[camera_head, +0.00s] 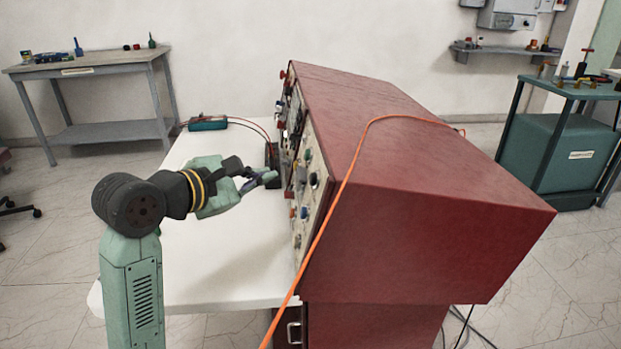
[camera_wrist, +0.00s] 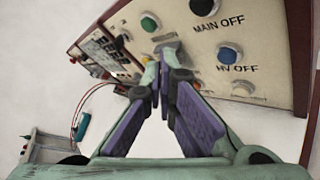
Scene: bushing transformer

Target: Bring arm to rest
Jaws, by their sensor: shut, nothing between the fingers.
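My gripper (camera_head: 266,178) is at the end of my bent arm (camera_head: 150,200), over the white table and in front of the control panel (camera_head: 307,175) of the red cabinet. In the wrist view the two fingers of my gripper (camera_wrist: 165,72) come together at the tips, with nothing held. The tips point at the panel (camera_wrist: 185,45), close to it; I cannot tell whether they touch.
The red cabinet (camera_head: 420,190) fills the right, with an orange cable (camera_head: 331,215) draped over it. The white table (camera_head: 235,255) is mostly bare. A teal device (camera_head: 207,123) with leads lies at its back. A grey bench (camera_head: 90,68) and green-topped table (camera_head: 575,90) stand farther off.

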